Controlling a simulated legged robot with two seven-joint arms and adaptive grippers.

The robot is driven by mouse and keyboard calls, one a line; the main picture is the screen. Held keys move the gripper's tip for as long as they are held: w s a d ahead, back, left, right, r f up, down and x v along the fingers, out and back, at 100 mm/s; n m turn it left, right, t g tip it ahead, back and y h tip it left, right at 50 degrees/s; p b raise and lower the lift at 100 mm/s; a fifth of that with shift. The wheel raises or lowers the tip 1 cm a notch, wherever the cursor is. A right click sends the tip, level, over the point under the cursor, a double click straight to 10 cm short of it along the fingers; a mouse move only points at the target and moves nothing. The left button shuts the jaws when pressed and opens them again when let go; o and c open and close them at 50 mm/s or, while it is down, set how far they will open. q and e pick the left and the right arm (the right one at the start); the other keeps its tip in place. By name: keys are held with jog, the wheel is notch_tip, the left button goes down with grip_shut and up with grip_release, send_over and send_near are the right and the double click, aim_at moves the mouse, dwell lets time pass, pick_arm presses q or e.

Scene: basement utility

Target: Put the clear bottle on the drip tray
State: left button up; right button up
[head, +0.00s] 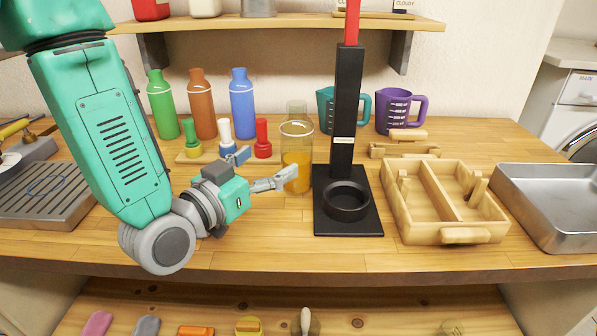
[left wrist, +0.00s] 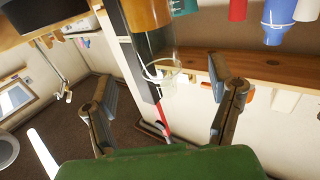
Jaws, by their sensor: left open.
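The clear bottle (head: 297,143) stands upright on the wooden counter, with amber liquid in its lower part. It also shows upside down at the top of the left wrist view (left wrist: 147,14), ahead of the fingers. My left gripper (head: 264,167) is open and empty, just left of the bottle. One fingertip overlaps the bottle's lower side in the head view; I cannot tell whether it touches. The fingers are spread wide in the left wrist view (left wrist: 160,95). The grey slatted drip tray (head: 42,208) lies at the counter's left, partly behind my left arm.
Green, brown and blue bottles (head: 203,105) stand behind a board of small coloured bottles (head: 263,140). A black stand (head: 347,120) rises close right of the clear bottle. Further right are a wooden divided box (head: 447,195), measuring jugs (head: 395,110) and a metal pan (head: 550,210).

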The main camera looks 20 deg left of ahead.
aim_at(286, 147)
pick_arm(q)
jog(key=x, duration=0.4)
jog(key=shift+w+r, duration=0.1)
jog(key=shift+r, duration=0.05)
jog(key=x, duration=0.3)
jog(key=shift+w+d+r, duration=0.15)
jog(key=shift+d, duration=0.1)
jog(key=shift+w+d, duration=0.25)
jog(key=shift+w, duration=0.2)
jog(key=shift+a, duration=0.1)
jog(key=c, duration=1.6)
pick_arm(e)
jog(key=shift+f, duration=0.3)
pick_arm(q)
notch_tip(286, 147, up, 10)
jog(key=shift+p, duration=1.05)
jog(key=shift+c, duration=0.2)
pick_arm(e)
jog(key=shift+a+r, duration=0.1)
jog(key=shift+r, duration=0.8)
